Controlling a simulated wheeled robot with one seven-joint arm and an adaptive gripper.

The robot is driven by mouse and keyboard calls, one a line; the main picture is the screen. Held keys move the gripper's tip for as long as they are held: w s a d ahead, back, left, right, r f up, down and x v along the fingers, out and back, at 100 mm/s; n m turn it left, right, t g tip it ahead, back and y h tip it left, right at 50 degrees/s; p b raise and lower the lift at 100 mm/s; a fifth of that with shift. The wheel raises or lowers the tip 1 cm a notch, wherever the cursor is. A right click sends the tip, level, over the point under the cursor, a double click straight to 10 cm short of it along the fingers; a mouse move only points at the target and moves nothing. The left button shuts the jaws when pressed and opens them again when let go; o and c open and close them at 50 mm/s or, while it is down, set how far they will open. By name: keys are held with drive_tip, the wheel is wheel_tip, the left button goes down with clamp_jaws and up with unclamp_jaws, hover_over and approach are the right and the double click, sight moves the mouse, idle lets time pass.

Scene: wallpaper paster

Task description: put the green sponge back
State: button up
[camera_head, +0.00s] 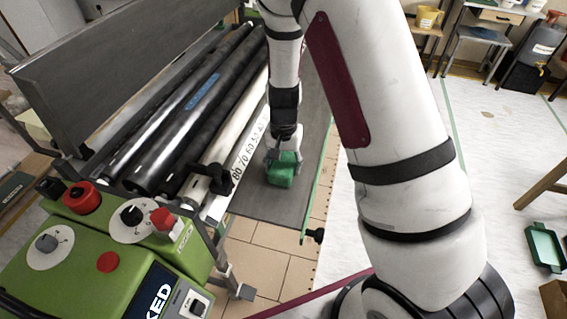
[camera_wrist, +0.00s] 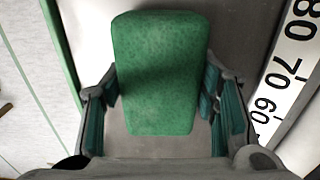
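The green sponge (camera_wrist: 158,70) is a rounded block between the two fingers of my gripper (camera_wrist: 161,78) in the wrist view. The finger pads meet its left and right edges, so the gripper looks shut on it. In the head view, the sponge (camera_head: 281,176) shows just below my gripper (camera_head: 283,157), over the dark grey board beside the numbered scale. I cannot tell whether the sponge touches the board. Part of the sponge is hidden by the fingers in the head view.
The green paster machine (camera_head: 70,250) with red knobs stands at left, with long dark rollers (camera_head: 190,105) and a white numbered scale (camera_head: 247,150) beside the board (camera_head: 262,205). A green tray (camera_head: 544,246) lies at far right. Pale floor on the right is mostly clear.

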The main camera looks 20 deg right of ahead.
sight(281, 162)
drive_tip(key=o, duration=0.4)
drive_tip(key=shift+c, duration=0.2)
wheel_tip(281, 162, up, 14)
drive_tip(key=s+r+n+t+y, duration=0.1)
drive_tip(key=s+r+n+t, duration=0.15)
drive_tip(key=s+r, duration=0.9)
drive_tip(key=s+r+n+t+h, duration=0.1)
drive_tip(key=s+r+n, duration=0.3)
drive_tip(key=s, duration=0.9)
wheel_tip(281, 162, up, 2)
drive_tip(key=shift+s+d+r+n+t, duration=0.15)
drive_tip(key=shift+s+n+t, duration=0.2)
